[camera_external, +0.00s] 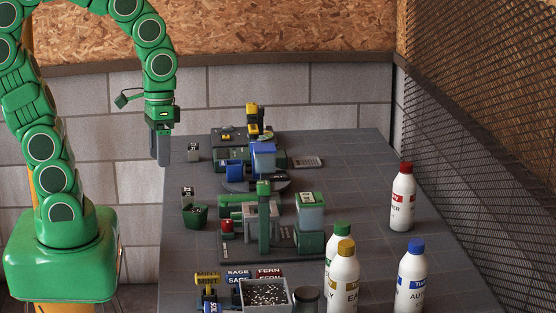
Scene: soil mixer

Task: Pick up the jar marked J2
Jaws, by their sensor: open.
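My gripper (163,158) hangs pointing down at the left edge of the table, towards the back. It is open and nothing shows between its fingers. Just right of it in the picture, a small grey item with a dark label (193,151) is on the table. A second small item with a dark label (187,192) is nearer the camera, beside a green cup (195,215). Both labels are too small to read surely, so I cannot tell which, if either, is the jar marked J2. A dark round jar (306,298) at the front shows no readable mark.
A mixer-like machine (264,222) and a blue-topped device (263,160) fill the table's middle. Several white bottles, one with a red cap (403,196), stand at the right. A white bin (265,293) of speckled material is in front. The back right is clear.

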